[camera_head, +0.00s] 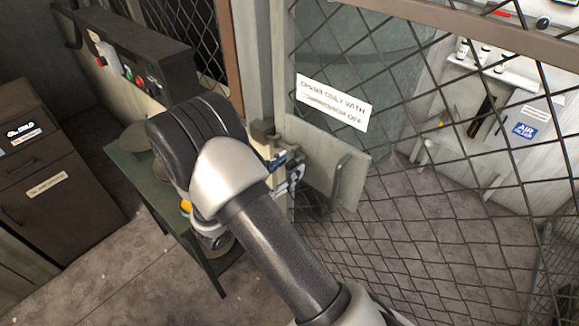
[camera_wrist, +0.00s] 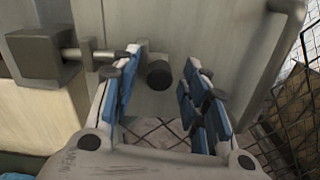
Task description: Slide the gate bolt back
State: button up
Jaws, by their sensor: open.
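The mesh gate (camera_head: 440,130) has a grey plate (camera_head: 318,150) with a handle (camera_head: 340,178) at its left edge. The gate bolt shows in the wrist view as a metal rod (camera_wrist: 88,53) running from a dark block (camera_wrist: 38,54) on the post. A dark round knob (camera_wrist: 159,75) lies between the blue-padded fingers of my gripper (camera_wrist: 160,78). The fingers stand apart, with a gap on the knob's right; I cannot tell whether the left finger touches it. In the head view my gripper (camera_head: 285,172) is at the plate's left edge, and my arm hides part of the latch.
A green table (camera_head: 152,187) stands left of the gate post, partly behind my arm. A control console (camera_head: 135,65) and a brown cabinet (camera_head: 45,165) are farther left. A white sign (camera_head: 333,102) hangs on the mesh. Bare floor (camera_head: 100,275) shows at lower left.

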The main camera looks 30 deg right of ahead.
jog(key=shift+w+d, duration=0.2)
jog(key=shift+d, duration=0.35)
grip_shut()
dwell(0.5)
